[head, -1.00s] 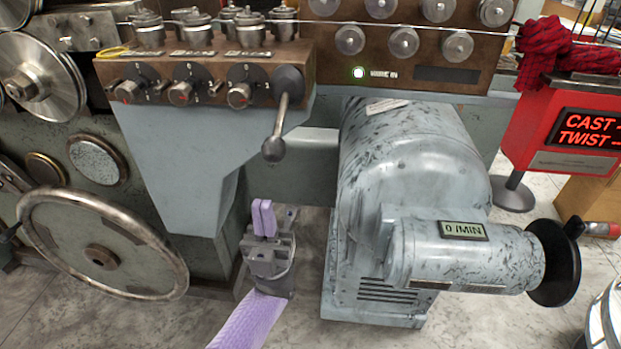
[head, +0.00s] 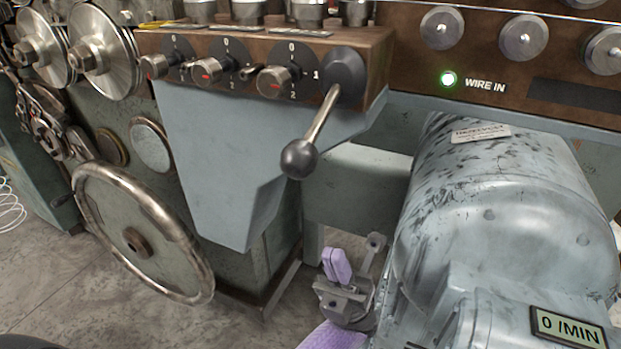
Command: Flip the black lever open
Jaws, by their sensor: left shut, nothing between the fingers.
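The black lever (head: 321,122) sits on the right end of the brown control panel. It has a round black hub, a metal rod and a dark ball knob, and it hangs down, slanting to the lower left. My left gripper (head: 337,264) shows low in the head view, below and slightly right of the ball knob and clearly apart from it. Its purple fingers are together, pointing up, with nothing between them. My right gripper is not in view.
The brown panel (head: 215,93) carries several rotary knobs left of the lever. A large handwheel (head: 84,207) stands at left. A grey motor housing (head: 480,200) with a "0 /MIN" display (head: 568,327) stands close on the right. A green "WIRE IN" lamp (head: 448,79) is lit.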

